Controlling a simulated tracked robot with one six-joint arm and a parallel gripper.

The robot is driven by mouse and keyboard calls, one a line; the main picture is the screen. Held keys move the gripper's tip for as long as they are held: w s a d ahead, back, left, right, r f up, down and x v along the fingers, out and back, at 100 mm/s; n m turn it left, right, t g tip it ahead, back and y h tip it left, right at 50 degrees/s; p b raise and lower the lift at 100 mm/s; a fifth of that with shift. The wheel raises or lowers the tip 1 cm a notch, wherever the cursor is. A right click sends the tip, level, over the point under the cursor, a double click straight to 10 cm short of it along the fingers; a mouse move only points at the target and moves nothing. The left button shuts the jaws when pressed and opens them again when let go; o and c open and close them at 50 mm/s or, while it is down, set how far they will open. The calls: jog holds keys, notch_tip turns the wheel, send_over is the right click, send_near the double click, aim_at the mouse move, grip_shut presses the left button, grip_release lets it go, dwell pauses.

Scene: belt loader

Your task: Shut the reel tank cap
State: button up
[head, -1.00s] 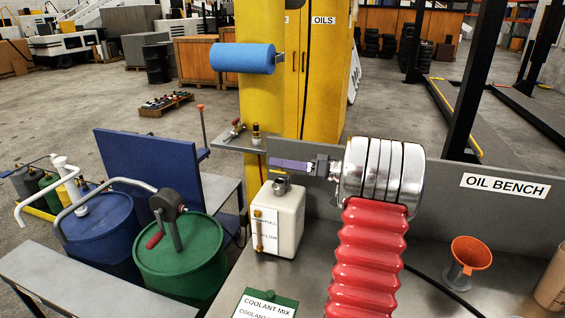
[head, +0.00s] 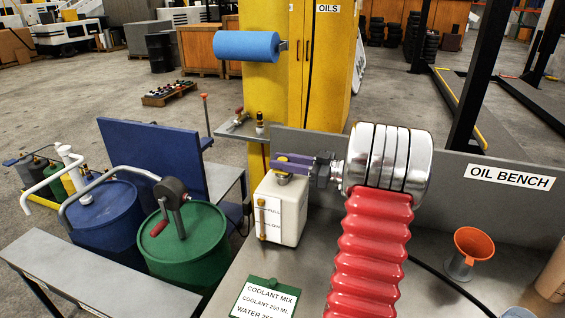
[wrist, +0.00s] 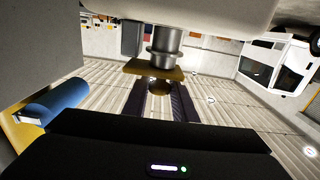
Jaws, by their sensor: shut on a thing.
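The reel tank (head: 280,213) is a cream box with a FULL/LOW gauge on its front, standing on the oil bench. Its short grey neck (head: 284,179) shows on top, and in the wrist view the neck (wrist: 164,46) appears upside down. My gripper (head: 285,163) has purple fingers and is right over the neck. In the wrist view my gripper (wrist: 158,98) is shut on the brass-coloured cap (wrist: 152,71), whose flat plate and round knob lie at the fingertips. The cap is at the neck's end; I cannot tell whether it is seated.
A yellow post (head: 263,95) and small taps (head: 240,116) are behind the tank. A green drum (head: 185,245) and a blue drum (head: 103,225) stand to the left. A coolant sign (head: 266,299) is in front. An orange funnel (head: 473,246) stands on the right.

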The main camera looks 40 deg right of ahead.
jog(key=o, duration=1)
jog(key=shift+o, duration=0.2)
jog(key=v, duration=1.3)
jog(key=shift+s, duration=0.35)
jog(key=shift+d+f, duration=0.15)
jog(key=shift+f, duration=0.05)
